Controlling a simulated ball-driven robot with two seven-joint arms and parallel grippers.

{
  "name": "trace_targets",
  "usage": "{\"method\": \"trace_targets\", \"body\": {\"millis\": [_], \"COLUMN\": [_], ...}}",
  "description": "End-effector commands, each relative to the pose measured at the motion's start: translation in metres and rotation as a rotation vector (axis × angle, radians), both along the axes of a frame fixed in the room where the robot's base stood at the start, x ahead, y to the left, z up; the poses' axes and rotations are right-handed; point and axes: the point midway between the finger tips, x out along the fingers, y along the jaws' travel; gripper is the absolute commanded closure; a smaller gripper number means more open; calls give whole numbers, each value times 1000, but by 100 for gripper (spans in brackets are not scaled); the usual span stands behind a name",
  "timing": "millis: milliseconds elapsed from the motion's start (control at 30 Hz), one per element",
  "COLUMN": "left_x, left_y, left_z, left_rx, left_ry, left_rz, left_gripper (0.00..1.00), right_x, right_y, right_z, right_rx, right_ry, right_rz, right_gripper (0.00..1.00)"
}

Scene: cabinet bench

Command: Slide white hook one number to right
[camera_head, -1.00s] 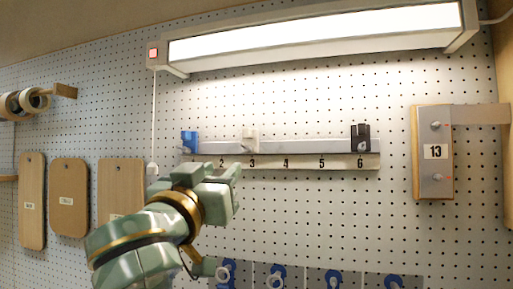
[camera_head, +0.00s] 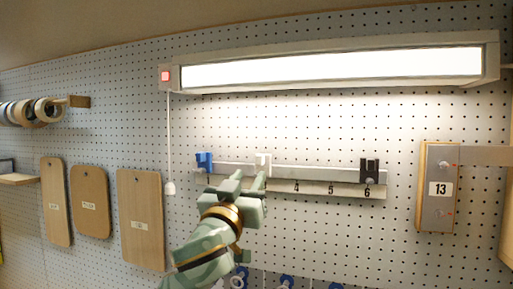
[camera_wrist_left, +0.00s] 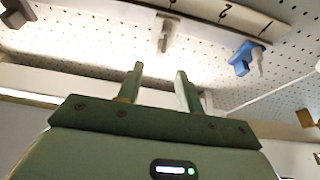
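The white hook (camera_head: 263,160) sits on the grey rail (camera_head: 315,174) on the pegboard wall. In the head view my left gripper (camera_head: 246,182) is just below and slightly left of it, covering the numbers at that end; 4, 5 and 6 show to the right. In the left wrist view the fingers (camera_wrist_left: 160,80) are apart with nothing between them. The white hook (camera_wrist_left: 166,35) is beyond the fingertips, not touched, close to the number 3 at the picture's top edge. My right gripper is in neither view.
A blue hook (camera_head: 204,160) sits at the rail's left end and a black hook (camera_head: 370,170) near 6. A lamp (camera_head: 330,70) hangs above, its pull cord (camera_head: 169,140) to the left. The rail between white and black hooks is clear.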

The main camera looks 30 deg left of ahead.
Motion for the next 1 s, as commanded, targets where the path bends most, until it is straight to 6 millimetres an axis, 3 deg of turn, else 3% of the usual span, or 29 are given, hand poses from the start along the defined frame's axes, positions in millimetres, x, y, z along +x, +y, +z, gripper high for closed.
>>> {"method": "trace_targets", "body": {"millis": [100, 300, 700, 833, 1000], "left_x": [25, 52, 60, 60, 60], "left_y": [7, 13, 15, 15, 14], "left_z": [14, 24, 25, 25, 25], "left_rx": [2, 1, -1, -1, -2], "left_ry": [0, 0, 1, 1, 1], "left_rz": [3, 3, 2, 2, 1], "left_gripper": [64, 64, 64, 100, 100], "right_x": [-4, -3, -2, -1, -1], "right_y": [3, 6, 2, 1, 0], "right_z": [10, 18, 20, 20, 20], "right_rx": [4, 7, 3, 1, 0], "right_ry": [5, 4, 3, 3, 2], "right_rz": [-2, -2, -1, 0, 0], "right_gripper": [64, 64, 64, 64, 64]}}
